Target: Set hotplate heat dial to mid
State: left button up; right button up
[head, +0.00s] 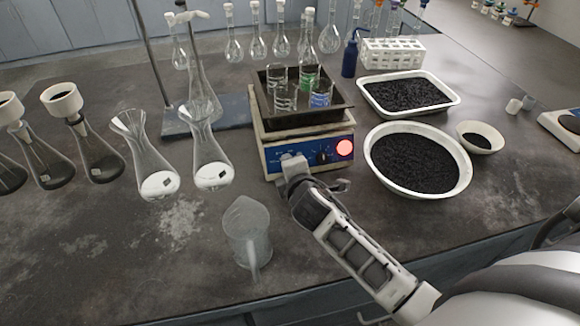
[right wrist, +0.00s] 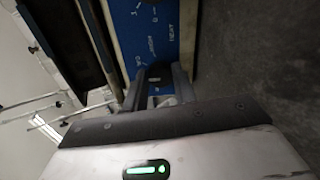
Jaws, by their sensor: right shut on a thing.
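The hotplate (head: 265,145) stands mid-bench with a blue front panel (head: 310,150). A dark knob (head: 323,156) and a lit red round light (head: 344,147) show on the panel's right part. My right gripper (head: 291,162) is at the panel's left part and covers the dial there in the head view. In the right wrist view the dark heat dial (right wrist: 157,72) sits between the fingers of my right gripper (right wrist: 160,85), which is shut on it. White lettering, with HEAT readable, is beside it on the blue panel (right wrist: 150,25). The dial's pointer setting is not clear. My left gripper is not in view.
A dark tray (head: 340,117) with several beakers sits on the hotplate. Flasks (head: 212,170) stand to the left, and a clear jug (head: 248,232) stands in front. A white bowl (head: 378,180) of black grains stands right. Bare bench lies at front left.

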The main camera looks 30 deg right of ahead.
jog(key=shift+f+m, duration=0.1)
jog(key=shift+m, duration=2.1)
jog(key=o, duration=1)
jog(key=v, duration=1.6)
jog(key=shift+b, duration=0.35)
